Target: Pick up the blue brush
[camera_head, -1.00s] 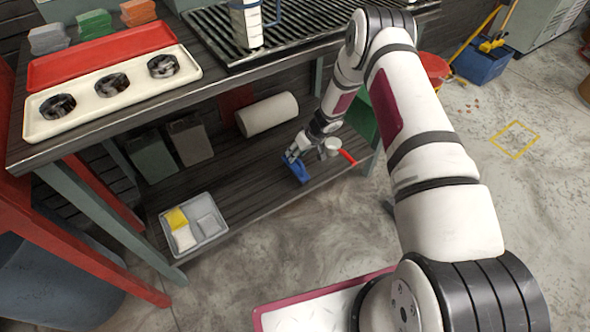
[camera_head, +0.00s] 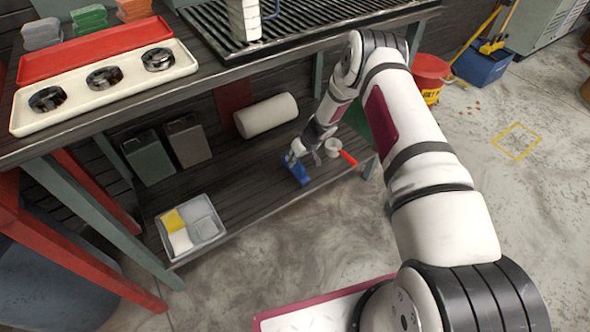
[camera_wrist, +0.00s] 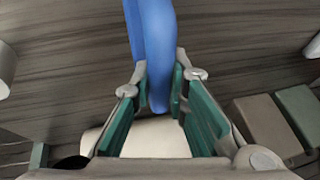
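The blue brush (camera_head: 299,173) is low on the lower shelf (camera_head: 240,192), near its front edge. In the wrist view its smooth blue handle (camera_wrist: 156,45) runs down from the top edge and ends between my fingers. My gripper (camera_head: 292,157) is at the brush. In the wrist view the green-padded fingers of my gripper (camera_wrist: 160,72) stand on both sides of the handle and appear to touch it at their tips. The brush still looks low at the shelf; I cannot tell if it bears on it. Its far end is outside the wrist view.
A white cup (camera_head: 332,147) and a red-handled item (camera_head: 348,158) lie just right of my gripper. A white roll (camera_head: 267,115), dark boxes (camera_head: 150,158) and a grey tray (camera_head: 207,232) with yellow and white items share the shelf. The table top (camera_head: 140,103) overhangs it.

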